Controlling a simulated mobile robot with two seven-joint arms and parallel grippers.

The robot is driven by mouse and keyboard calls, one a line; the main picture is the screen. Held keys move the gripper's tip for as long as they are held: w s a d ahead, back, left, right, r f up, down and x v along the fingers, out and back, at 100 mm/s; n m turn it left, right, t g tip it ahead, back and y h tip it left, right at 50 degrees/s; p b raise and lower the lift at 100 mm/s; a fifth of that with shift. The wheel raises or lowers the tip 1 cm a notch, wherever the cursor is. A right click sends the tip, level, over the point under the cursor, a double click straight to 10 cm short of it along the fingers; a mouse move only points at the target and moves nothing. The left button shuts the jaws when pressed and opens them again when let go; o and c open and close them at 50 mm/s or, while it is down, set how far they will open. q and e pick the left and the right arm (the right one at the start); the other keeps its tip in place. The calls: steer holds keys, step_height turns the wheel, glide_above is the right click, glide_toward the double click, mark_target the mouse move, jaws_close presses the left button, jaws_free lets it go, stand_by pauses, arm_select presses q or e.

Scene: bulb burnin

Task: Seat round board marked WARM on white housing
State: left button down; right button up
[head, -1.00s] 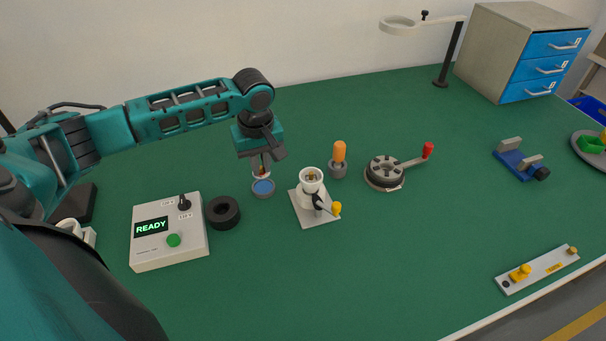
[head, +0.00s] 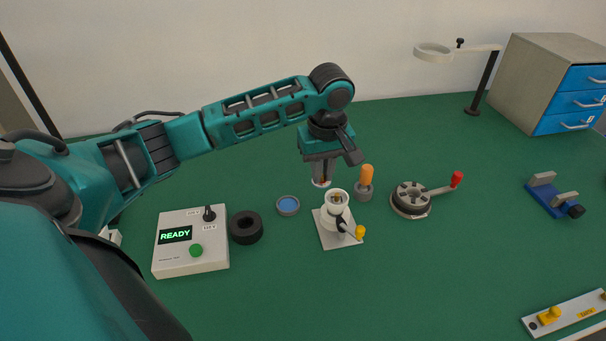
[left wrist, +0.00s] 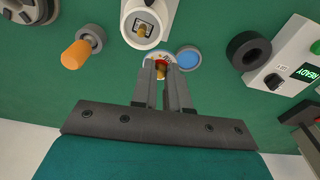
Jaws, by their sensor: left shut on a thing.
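My left gripper (head: 322,174) is shut on a small round white board (head: 321,183) and holds it in the air just behind and to the left of the white housing. In the left wrist view the board (left wrist: 151,55) shows between the fingertips (left wrist: 162,72), with a red part and a yellowish part on it. Its lettering is too small to read. The white housing (head: 335,201) stands upright on a grey plate (head: 330,240), its open top facing up. In the left wrist view the housing (left wrist: 140,33) shows a dark square with a brass piece inside. My right gripper is not in view.
A yellow-knobbed clamp lever (head: 359,232) is at the housing's front. An orange-handled tool in a grey holder (head: 364,191) stands right of it. A blue-topped dish (head: 288,205), a black ring (head: 246,228) and a READY control box (head: 191,250) lie left. The green front middle is clear.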

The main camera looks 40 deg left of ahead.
mark_target(338, 194)
arm_select(q)
steer(key=d+r, duration=0.1)
steer(key=d, duration=0.1)
steer(key=d+r, duration=0.1)
steer(key=r, duration=0.1)
steer(key=shift+w+d+r, duration=0.25)
steer(key=shift+w+d, duration=0.1)
steer(key=shift+w, duration=0.05)
steer(key=shift+f, duration=2.9)
steer(key=shift+f, duration=0.8)
steer(key=c, duration=1.1)
jaws_free()
steer(key=shift+o, duration=0.2)
steer(key=shift+r, duration=0.15)
steer(key=shift+w+r, duration=0.1)
steer(key=shift+r, duration=0.2)
step_height(338, 194, up, 12)
steer(key=s+d, duration=0.1)
